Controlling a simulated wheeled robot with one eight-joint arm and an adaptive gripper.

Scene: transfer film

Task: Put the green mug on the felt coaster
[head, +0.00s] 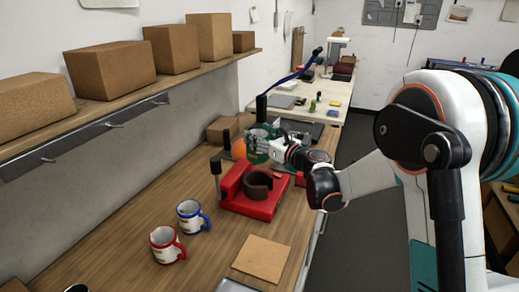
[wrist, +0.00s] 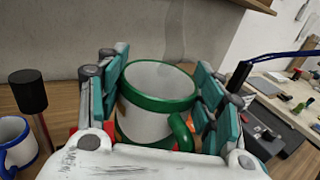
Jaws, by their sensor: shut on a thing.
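The green mug (wrist: 150,120) is white with a green rim and handle. In the wrist view it sits upright between the teal pads of my gripper (wrist: 163,92), which is shut on it from both sides. Its opening faces up and looks empty. In the head view my gripper (head: 264,143) is above the far part of the red press, and the mug is mostly hidden there. A flat tan square (head: 262,259), which looks like the felt coaster, lies bare at the bench's near right edge, well nearer than my gripper.
The red press (head: 247,205) with a dark curved cuff (head: 258,184) stands between my gripper and the tan square. A blue-rimmed mug (head: 191,217) and a red-rimmed mug (head: 165,244) stand left of the square. Boxes line the wall shelf (head: 130,105).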

